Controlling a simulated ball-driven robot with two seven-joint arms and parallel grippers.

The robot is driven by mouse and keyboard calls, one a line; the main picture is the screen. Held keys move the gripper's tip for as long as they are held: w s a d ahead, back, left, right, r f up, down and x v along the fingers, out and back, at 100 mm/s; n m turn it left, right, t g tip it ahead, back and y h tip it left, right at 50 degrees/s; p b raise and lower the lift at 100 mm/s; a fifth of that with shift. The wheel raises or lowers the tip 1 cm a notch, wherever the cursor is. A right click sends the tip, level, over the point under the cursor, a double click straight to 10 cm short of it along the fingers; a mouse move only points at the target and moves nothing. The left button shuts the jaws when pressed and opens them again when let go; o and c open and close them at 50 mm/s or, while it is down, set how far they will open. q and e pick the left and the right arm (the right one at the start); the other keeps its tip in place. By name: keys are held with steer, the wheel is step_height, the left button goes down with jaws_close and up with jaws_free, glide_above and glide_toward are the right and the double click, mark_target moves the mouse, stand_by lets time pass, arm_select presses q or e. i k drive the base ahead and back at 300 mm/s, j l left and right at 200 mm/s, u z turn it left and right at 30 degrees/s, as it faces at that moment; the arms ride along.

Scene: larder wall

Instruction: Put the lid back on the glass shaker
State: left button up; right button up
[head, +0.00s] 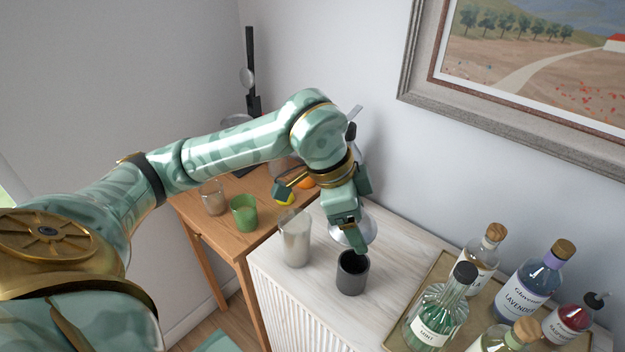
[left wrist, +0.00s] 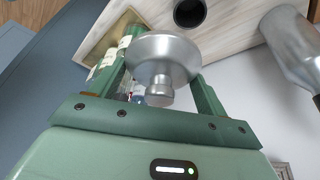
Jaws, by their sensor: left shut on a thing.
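The silver metal lid (head: 338,234) has a domed top and a small knob; it also shows in the left wrist view (left wrist: 161,62). My left gripper (head: 353,236) is shut on the lid and holds it above the white cabinet, beside the shaker. The glass shaker (head: 296,238) is a tall greyish tumbler standing upright and without a lid at the cabinet's left end. My right gripper is not in view.
A black cup (head: 352,273) stands just below the lid and right of the shaker. A tray (head: 394,334) with several bottles stands at right. A wooden table (head: 222,235) with a green cup (head: 243,213), a clear glass (head: 212,198) and fruit is at left.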

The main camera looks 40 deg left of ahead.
mark_target(295, 225)
steer(key=j, duration=1.95)
steer(key=z, duration=0.05)
